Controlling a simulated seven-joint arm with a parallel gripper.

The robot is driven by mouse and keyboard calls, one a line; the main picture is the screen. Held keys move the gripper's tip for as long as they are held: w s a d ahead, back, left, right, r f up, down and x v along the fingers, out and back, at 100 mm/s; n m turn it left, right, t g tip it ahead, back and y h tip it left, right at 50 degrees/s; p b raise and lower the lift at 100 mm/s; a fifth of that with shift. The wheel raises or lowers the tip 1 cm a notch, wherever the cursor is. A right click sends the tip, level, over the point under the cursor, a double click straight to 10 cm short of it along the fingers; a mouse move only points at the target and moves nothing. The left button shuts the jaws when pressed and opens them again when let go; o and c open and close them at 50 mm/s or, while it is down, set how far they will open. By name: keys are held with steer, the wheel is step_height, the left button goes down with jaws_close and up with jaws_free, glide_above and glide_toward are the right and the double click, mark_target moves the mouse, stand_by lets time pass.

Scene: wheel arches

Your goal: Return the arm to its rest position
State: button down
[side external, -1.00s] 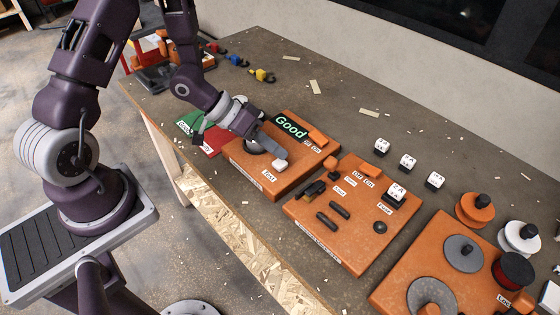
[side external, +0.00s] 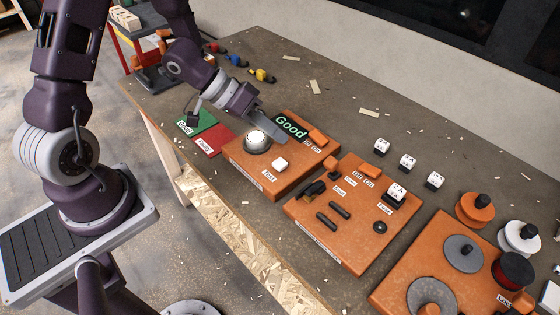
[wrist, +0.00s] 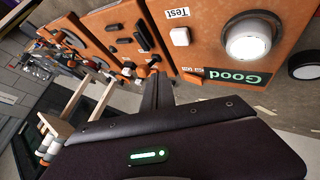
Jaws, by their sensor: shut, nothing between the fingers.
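My gripper (side external: 272,131) is shut and empty. In the side external view it hangs above the orange test board (side external: 262,178), near the lit green "Good" display (side external: 291,126). The board carries a round button or lamp with a bright white top (side external: 256,138) and a small white block marked "Test" (side external: 280,164). In the wrist view my shut fingers (wrist: 157,92) point up past the same board, with the white block (wrist: 180,36), the glowing white dome (wrist: 247,40) and the "Good" display (wrist: 237,77) to their right.
A second orange board (side external: 345,225) with switches and dark bars lies to the right. Beyond it is a board with discs and spools (side external: 463,254). White cubes (side external: 408,161) stand behind. Green (side external: 197,124) and red (side external: 213,141) mats lie to the left. The back of the table is mostly clear.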

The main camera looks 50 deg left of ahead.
stand_by(0.4)
steer(key=s+a+r+t+y, duration=0.2)
steer(key=a+r+y, duration=0.7)
steer(key=r, duration=0.5)
steer(key=s+d+r+g+h, duration=0.1)
steer(key=s+d+r, duration=0.1)
steer(key=s, duration=0.7)
steer(key=s+d+r+g+h, duration=0.1)
steer(key=s+d+r, duration=0.1)
steer(key=s+d, duration=0.3)
steer(key=s, duration=0.4)
steer(key=shift+s+d+r+n+g, duration=0.25)
steer(key=shift+s+r+n+g, duration=0.05)
steer(key=shift+r, duration=0.05)
